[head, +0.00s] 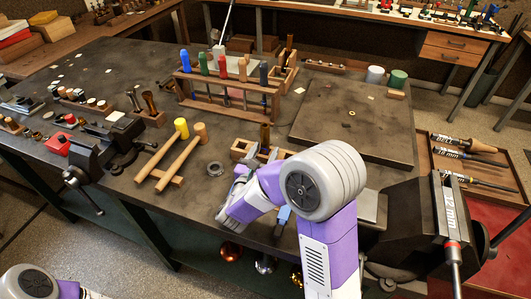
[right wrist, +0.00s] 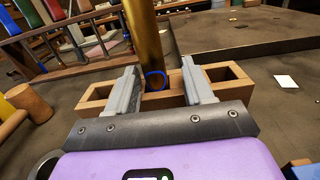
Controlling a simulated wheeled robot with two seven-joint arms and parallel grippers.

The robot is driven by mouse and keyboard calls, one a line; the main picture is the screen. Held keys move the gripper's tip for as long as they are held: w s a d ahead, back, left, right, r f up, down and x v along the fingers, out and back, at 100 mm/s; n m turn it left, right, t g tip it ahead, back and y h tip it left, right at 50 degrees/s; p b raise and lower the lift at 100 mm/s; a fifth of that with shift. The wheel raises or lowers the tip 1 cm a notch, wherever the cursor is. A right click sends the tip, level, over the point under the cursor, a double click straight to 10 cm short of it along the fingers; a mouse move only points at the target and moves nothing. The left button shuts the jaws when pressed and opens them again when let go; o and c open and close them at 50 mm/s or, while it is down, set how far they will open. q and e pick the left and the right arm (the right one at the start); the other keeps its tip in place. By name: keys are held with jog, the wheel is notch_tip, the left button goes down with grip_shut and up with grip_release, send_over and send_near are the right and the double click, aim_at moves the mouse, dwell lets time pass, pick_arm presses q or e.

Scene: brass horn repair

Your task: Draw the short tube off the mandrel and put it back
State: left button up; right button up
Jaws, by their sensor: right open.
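A brass tube (head: 265,134) stands upright in a wooden block (head: 240,150) near the middle of the bench. In the right wrist view the brass tube (right wrist: 143,40) rises past the top edge, with a blue ring (right wrist: 155,79) at its lower end. My right gripper (head: 257,160) is open at the near side of the block. In the right wrist view, the two grey fingers of the right gripper (right wrist: 160,84) stand apart, with the tube beyond and between them, not gripped. I cannot make out a separate mandrel. My left gripper is out of view.
Mallets (head: 172,155) lie left of the block. A wooden rack (head: 228,92) of coloured-handled tools stands behind it. A dark raised plate (head: 355,115) lies to the right, mostly clear. Black vises stand at left (head: 95,150) and right (head: 430,215). A tool tray (head: 470,165) lies at far right.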

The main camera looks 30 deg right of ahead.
jog(key=shift+s+a+f, duration=0.2)
jog(key=shift+a+f, duration=0.1)
jog(key=shift+a, duration=0.2)
jog(key=p+v, duration=0.1)
jog(key=v, duration=0.4)
jog(key=shift+s+a+r, duration=0.15)
jog(key=shift+s+a, duration=0.1)
jog(key=shift+a, duration=0.1)
jog(key=shift+s+a, duration=0.2)
jog(key=shift+a, duration=0.1)
jog(key=shift+s, duration=0.1)
jog(key=shift+s+d, duration=0.1)
jog(key=shift+s, duration=0.05)
jog(key=shift+r, duration=0.1)
